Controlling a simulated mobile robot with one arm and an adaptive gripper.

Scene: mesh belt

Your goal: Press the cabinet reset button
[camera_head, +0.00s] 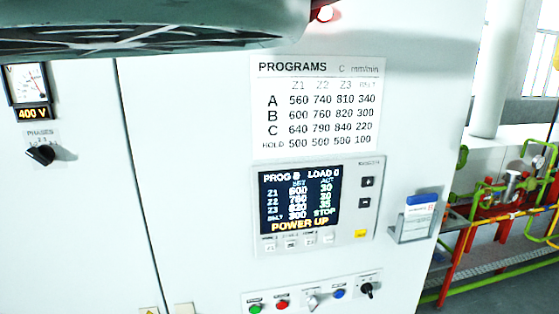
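The white cabinet (190,130) fills most of the view. Along its lower front is a strip of controls: a green button (255,307), a red button (282,304), a pale selector switch (312,301), a blue button (338,294) and a black knob (367,290). Their small labels are too blurred to read, so I cannot confirm which is the reset. Above them, the controller display (299,202) reads "STOP" and "POWER UP". My gripper's fingers are not visible.
A programs chart (316,105) hangs above the display. A card holder (412,224) juts out to its right. A voltmeter (26,84) and a phases knob (41,154) are at left. A red light (325,13) glows at the top. Red and green pipes (480,215) stand beyond the cabinet's right edge.

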